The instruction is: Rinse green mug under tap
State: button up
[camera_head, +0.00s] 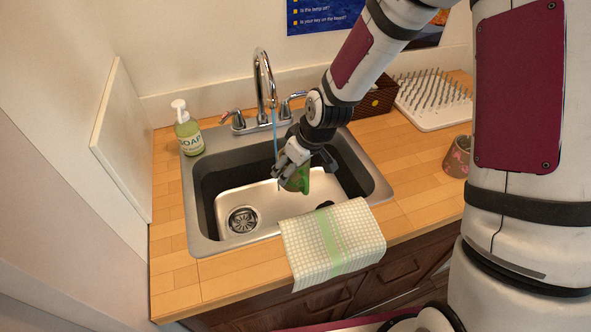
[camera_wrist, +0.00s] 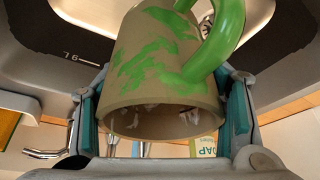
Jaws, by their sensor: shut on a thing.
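The green mug (camera_head: 301,181) is in my gripper (camera_head: 290,168), held inside the upper part of the sink (camera_head: 188,205). In the wrist view the mug (camera_wrist: 150,60) is tan with green patches and has a green handle (camera_wrist: 222,40). Its open rim faces the lower part of that picture, between the two pads of my gripper (camera_wrist: 162,105). The chrome tap (camera_head: 264,75) is running; a thin blue stream (camera_head: 275,130) falls beside my gripper.
A soap bottle (camera_head: 187,130) stands at the sink's left back corner. A checked cloth (camera_head: 330,245) hangs over the front edge. A white spiked drying rack (camera_head: 435,100), a dark basket (camera_head: 378,98) and a patterned pot (camera_head: 458,157) stand to the right. The sink's left basin area is clear.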

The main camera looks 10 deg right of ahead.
jog(key=w+a+f+b, duration=0.2)
jog(key=w+b, duration=0.4)
jog(key=w, duration=0.3)
jog(key=shift+w+a, duration=0.25)
jog(key=shift+a, duration=0.35)
jog(key=shift+d, duration=0.15)
dwell(0.4)
jog(key=shift+w+d, duration=0.2)
jog(key=shift+d, duration=0.2)
jog(key=shift+a, duration=0.1)
jog(key=shift+s+a, duration=0.2)
jog(key=shift+a, duration=0.25)
jog(key=shift+w+d+r, duration=0.1)
jog(key=shift+d, duration=0.1)
jog(key=shift+w+d, duration=0.1)
jog(key=shift+d, duration=0.25)
jog(key=shift+a, duration=0.15)
dwell(0.4)
